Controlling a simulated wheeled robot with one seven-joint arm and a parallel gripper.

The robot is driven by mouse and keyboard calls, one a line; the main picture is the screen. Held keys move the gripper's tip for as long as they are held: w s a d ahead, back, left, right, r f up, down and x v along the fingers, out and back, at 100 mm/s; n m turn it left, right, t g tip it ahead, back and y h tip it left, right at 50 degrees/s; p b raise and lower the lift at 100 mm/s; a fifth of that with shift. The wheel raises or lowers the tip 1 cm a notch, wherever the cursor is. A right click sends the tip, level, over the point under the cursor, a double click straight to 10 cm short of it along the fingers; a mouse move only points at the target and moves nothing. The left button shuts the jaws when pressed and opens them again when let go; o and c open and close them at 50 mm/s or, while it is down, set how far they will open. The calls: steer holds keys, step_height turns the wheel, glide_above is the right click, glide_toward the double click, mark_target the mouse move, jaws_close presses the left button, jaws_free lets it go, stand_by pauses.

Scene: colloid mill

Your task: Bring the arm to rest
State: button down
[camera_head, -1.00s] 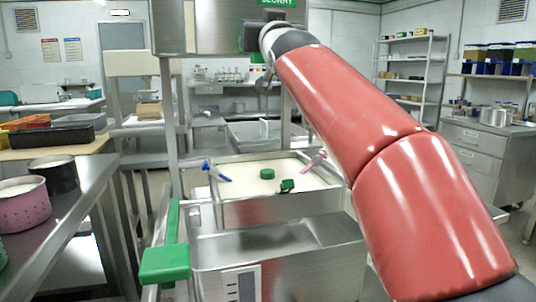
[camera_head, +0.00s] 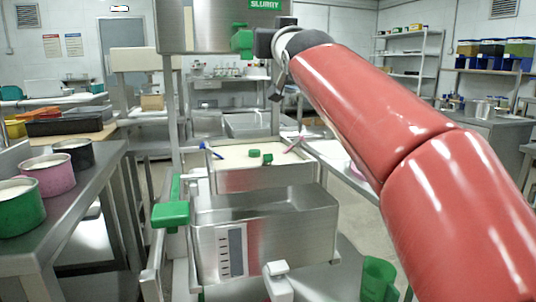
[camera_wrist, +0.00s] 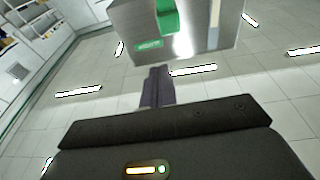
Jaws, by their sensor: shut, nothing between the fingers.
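My red arm rises from the lower right in the head view, and its dark end is beside the steel box marked SLURRY (camera_head: 200,28). My gripper (camera_wrist: 157,75) shows in the wrist view with its dark fingers together and nothing between them. The fingers point toward the steel box, which also shows in the wrist view (camera_wrist: 180,40) with a green part (camera_wrist: 167,18) on it. A green valve-like part (camera_head: 242,40) sits on the box's lower right in the head view, just left of my arm's end. Whether they touch cannot be told.
Below the box stand a pale-filled tray (camera_head: 225,181) and an empty steel bin (camera_head: 285,235). A green lever pad (camera_head: 170,214) is left of the bin. Green (camera_head: 22,215), pink (camera_head: 50,182) and dark pots stand on the left bench.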

steer(key=s+d+f+m+g+h+p, duration=0.1)
steer(key=s+d+f+g+h, duration=0.15)
steer(key=s+d+f, duration=0.55)
steer(key=s+d+f+m+g+h+p, duration=0.1)
steer(key=s+d+f+g, duration=0.2)
steer(key=f, duration=0.9)
steer(key=s+d+f+g+h+p, duration=0.1)
steer(key=s+f+g, duration=0.8)
steer(key=s+f, duration=1.3)
step_height(320, 180, down, 2)
steer(key=shift+d+f+m+p, duration=0.1)
steer(key=shift+d+m+p, duration=0.3)
steer(key=shift+d, duration=0.7)
steer(key=shift+h, duration=0.25)
